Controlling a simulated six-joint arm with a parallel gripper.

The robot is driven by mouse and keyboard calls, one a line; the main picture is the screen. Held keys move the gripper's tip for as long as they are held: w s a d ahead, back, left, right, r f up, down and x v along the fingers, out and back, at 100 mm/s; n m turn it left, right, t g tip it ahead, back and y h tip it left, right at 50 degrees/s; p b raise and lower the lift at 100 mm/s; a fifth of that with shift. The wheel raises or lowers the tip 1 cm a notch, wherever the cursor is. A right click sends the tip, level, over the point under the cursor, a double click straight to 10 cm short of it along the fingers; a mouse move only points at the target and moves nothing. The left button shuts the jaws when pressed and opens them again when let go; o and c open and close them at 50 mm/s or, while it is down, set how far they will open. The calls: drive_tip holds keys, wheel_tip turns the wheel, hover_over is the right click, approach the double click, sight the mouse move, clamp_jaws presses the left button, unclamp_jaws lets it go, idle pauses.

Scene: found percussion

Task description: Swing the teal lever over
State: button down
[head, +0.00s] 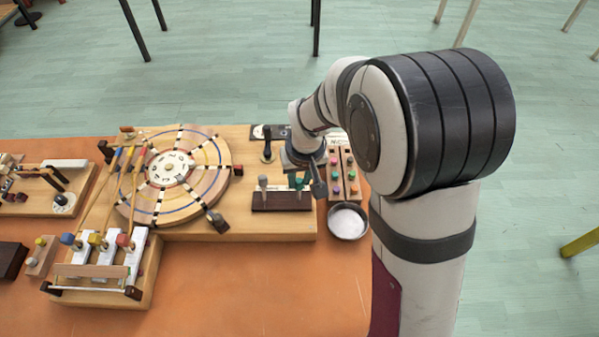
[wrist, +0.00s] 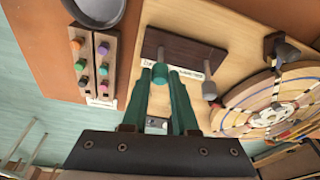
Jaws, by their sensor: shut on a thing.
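The teal lever has a teal knob (wrist: 160,74) on a thin metal rod, rising from a dark brown block (wrist: 184,47) with a white label. In the wrist view my gripper (wrist: 160,70) has its two dark green fingers on either side of this knob, shut on it. In the head view my gripper (head: 305,184) is over the right end of the block, and the teal lever (head: 297,183) is partly hidden by it. A second lever with a grey knob (wrist: 209,89) stands on the same block; it also shows upright in the head view (head: 263,183).
A large striped wooden disc (head: 172,172) lies left of the levers on the same board. A black-knobbed lever (head: 267,150) stands behind. The front table area is clear.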

drive_tip(key=shift+s, duration=0.9)
drive_tip(key=shift+s+f, duration=0.25)
drive_tip(key=shift+s, duration=0.35)
drive_tip(key=shift+s+f, duration=0.2)
drive_tip(key=shift+s, duration=0.45)
drive_tip(key=shift+a, duration=0.1)
drive_tip(key=c, duration=0.7)
unclamp_jaws()
drive_tip(key=shift+w, duration=0.2)
drive_tip(key=shift+r, duration=0.1)
